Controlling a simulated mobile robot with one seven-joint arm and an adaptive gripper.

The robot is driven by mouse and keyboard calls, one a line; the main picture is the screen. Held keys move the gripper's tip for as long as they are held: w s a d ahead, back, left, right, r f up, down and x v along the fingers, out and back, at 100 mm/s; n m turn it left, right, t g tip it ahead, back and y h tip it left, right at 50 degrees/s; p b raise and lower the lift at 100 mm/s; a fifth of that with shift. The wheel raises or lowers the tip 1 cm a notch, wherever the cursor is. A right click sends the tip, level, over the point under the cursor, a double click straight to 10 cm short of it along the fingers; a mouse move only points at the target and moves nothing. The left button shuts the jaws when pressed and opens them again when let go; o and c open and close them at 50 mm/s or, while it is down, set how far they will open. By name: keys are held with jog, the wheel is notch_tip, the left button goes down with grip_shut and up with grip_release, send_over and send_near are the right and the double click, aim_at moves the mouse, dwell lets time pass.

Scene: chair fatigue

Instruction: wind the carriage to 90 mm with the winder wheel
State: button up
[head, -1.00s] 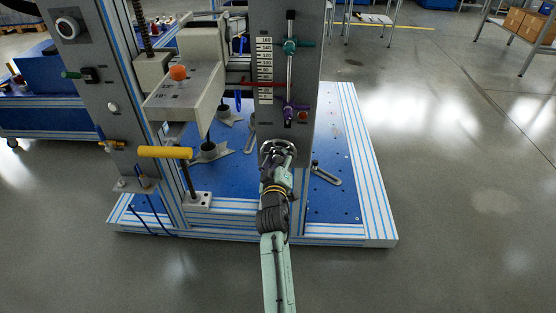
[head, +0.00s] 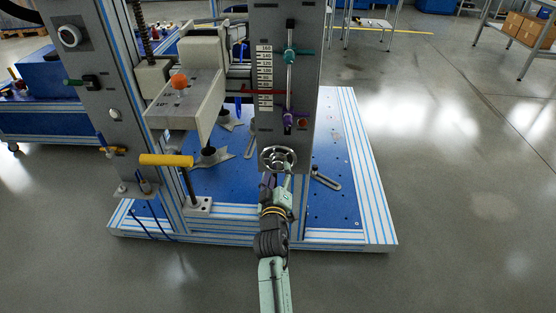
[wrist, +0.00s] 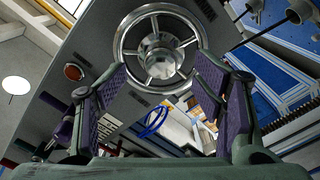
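The chrome winder wheel (head: 277,158) is low on the front of the grey column. In the wrist view the spoked wheel (wrist: 158,50) is large and just beyond my fingertips. My gripper (head: 279,182) is just below the wheel in the head view. In the wrist view my gripper (wrist: 160,72) is open, its purple-padded fingers spread on either side of the wheel's lower part, with nothing held; contact with the rim cannot be told. The carriage (head: 187,98) is left of the scale (head: 264,75). A red pointer (head: 262,92) crosses the scale's lower half; its exact reading is too small.
A teal clamp (head: 290,55) and purple clamp (head: 288,120) are on the rod above the wheel. An orange-red button (head: 302,124) sits beside the purple clamp. A yellow handle (head: 166,160) stands at left. The blue base (head: 335,205) lies below.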

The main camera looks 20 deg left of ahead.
jog(key=shift+s, duration=0.25)
jog(key=shift+r+n+p, duration=0.2)
jog(key=shift+n+p, duration=0.5)
jog(key=shift+p, duration=0.1)
jog(key=n+p, duration=0.3)
jog(key=n, duration=0.1)
jog(key=shift+r, duration=0.1)
jog(key=shift+n+p, duration=0.65)
jog(key=shift+n, duration=0.55)
jog(key=shift+f+n, duration=0.3)
jog(key=shift+n, duration=0.1)
